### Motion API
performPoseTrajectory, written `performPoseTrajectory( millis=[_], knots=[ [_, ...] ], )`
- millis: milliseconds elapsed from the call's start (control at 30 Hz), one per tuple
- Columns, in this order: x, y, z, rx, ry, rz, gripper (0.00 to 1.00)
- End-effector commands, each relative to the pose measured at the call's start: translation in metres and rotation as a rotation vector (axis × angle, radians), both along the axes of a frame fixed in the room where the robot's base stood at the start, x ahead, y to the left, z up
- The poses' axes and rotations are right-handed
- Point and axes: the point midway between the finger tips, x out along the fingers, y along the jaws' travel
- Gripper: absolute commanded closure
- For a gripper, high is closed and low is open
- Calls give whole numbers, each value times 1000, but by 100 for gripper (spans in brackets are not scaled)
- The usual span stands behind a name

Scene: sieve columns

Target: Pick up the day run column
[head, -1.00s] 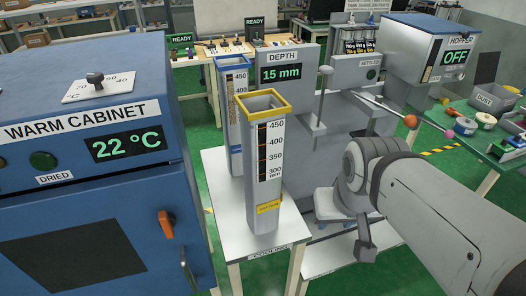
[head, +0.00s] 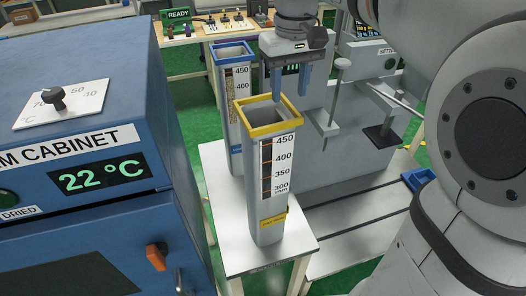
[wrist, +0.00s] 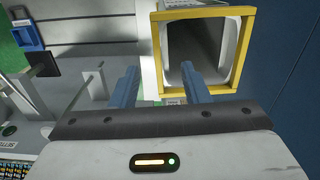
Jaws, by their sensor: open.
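A tall grey square column with a yellow rim (head: 281,165) stands upright on a small white table (head: 225,205). It has a level scale and a small yellow label too small to read. A similar column with a blue rim (head: 237,118) stands just behind it to the left. My gripper (head: 290,88) is open and empty, fingers down, above and just behind the yellow rim. In the wrist view, the blue fingers of my gripper (wrist: 160,84) are apart beside the open mouth. The yellow rim (wrist: 248,50) is at upper right, with the right fingertip near its lower edge.
The blue warm cabinet (head: 95,200) stands close on the left, its orange handle (head: 155,257) toward the table. A grey depth-gauge machine (head: 350,150) stands behind right, with a rod and plunger (head: 335,95). A blue tray (head: 418,179) lies on the right.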

Motion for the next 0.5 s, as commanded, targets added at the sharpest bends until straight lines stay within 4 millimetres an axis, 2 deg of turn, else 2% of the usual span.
performPoseTrajectory(
  millis=[367,500],
  knots=[
    [-3,1,-35,-1,2,3,58],
    [-5,2,-56,-1,2,4,58]
  ],
)
